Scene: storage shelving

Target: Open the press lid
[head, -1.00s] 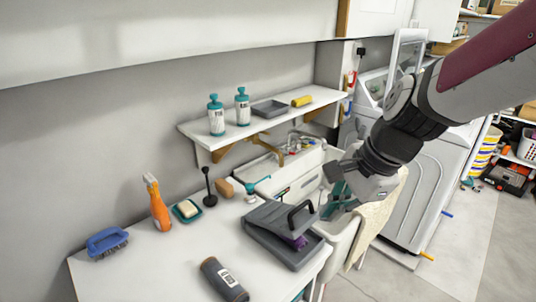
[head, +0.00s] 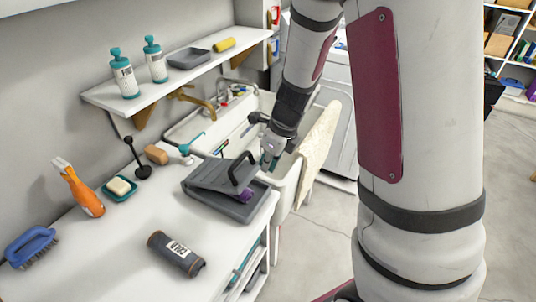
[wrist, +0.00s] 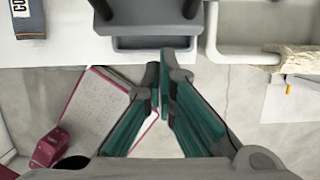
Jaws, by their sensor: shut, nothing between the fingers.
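The grey press (head: 216,204) sits on the white table near its right edge. Its lid (head: 222,176) is tilted, with a gap at the front end above the base. A black loop handle (head: 242,168) stands up from the lid, and a purple thing (head: 245,197) shows under it. My gripper (head: 268,164) is just beyond the handle, to its right in the head view, apart from it as far as I can tell. In the wrist view my gripper (wrist: 160,78) has its teal fingers together and empty, just below the press's front edge (wrist: 152,43).
A dark labelled bottle (head: 176,254) lies on the table in front of the press. An orange spray bottle (head: 78,188), soap dish (head: 120,188) and blue brush (head: 31,247) are further left. The white sink (head: 282,164) with a draped cloth (head: 317,150) is behind my gripper.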

